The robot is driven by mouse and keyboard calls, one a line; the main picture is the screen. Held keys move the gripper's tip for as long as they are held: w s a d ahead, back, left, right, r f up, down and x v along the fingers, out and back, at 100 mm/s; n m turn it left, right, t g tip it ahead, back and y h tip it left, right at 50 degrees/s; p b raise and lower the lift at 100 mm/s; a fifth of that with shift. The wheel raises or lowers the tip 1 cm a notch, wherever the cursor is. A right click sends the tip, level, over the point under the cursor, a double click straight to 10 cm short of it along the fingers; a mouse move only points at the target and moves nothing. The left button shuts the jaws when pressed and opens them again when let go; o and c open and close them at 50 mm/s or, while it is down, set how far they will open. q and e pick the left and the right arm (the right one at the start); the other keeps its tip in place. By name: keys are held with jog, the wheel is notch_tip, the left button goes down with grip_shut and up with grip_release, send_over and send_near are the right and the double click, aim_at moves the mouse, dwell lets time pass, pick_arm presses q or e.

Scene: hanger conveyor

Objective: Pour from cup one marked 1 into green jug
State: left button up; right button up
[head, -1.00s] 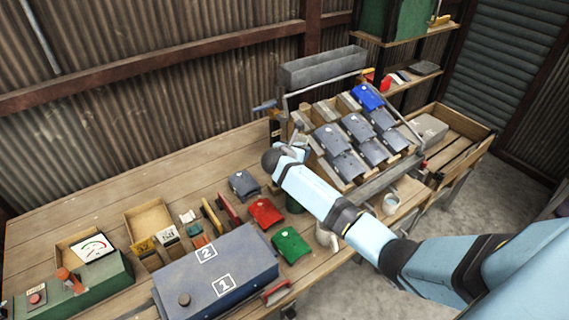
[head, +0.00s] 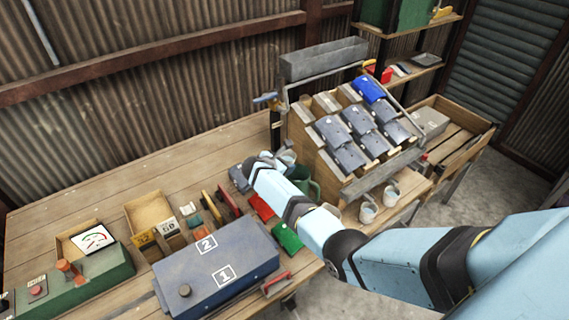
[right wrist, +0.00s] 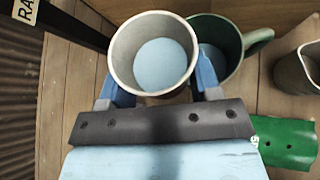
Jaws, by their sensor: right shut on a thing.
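My right gripper (right wrist: 158,88) is shut on a pale grey cup (right wrist: 120,55), its blue fingers on either side. Light blue contents show inside the cup in the right wrist view. No number shows on it from here. The green jug (right wrist: 236,68) is just beyond and to the right of the cup, with its handle to the right and light blue inside. In the head view the jug (head: 308,184) stands on the bench, right of my right gripper (head: 272,162) and partly behind my arm. The held cup (head: 287,157) is mostly hidden there. My left gripper is not in view.
Two more cups (head: 368,209) (head: 390,194) stand right of my forearm, below the sloped rack (head: 310,150). A green plate (head: 287,237), a red plate (head: 261,206) and a blue box (head: 217,270) marked 1 and 2 lie nearby. The bench's back left is clear.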

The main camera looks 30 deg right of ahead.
jog(key=shift+w+a+r+m+t+y, duration=0.15)
jog(key=shift+r+m+t+y, duration=0.2)
jog(key=shift+m+y, duration=0.2)
jog(key=shift+r, duration=0.1)
jog(key=shift+a+t+y+p, duration=0.15)
jog(key=shift+t+y+p, duration=0.15)
jog(key=shift+p, duration=0.2)
jog(key=shift+m, duration=0.25)
jog(key=shift+r+t+y+p, duration=0.2)
jog(key=shift+t+y+p, duration=0.05)
jog(key=shift+y+p, duration=0.25)
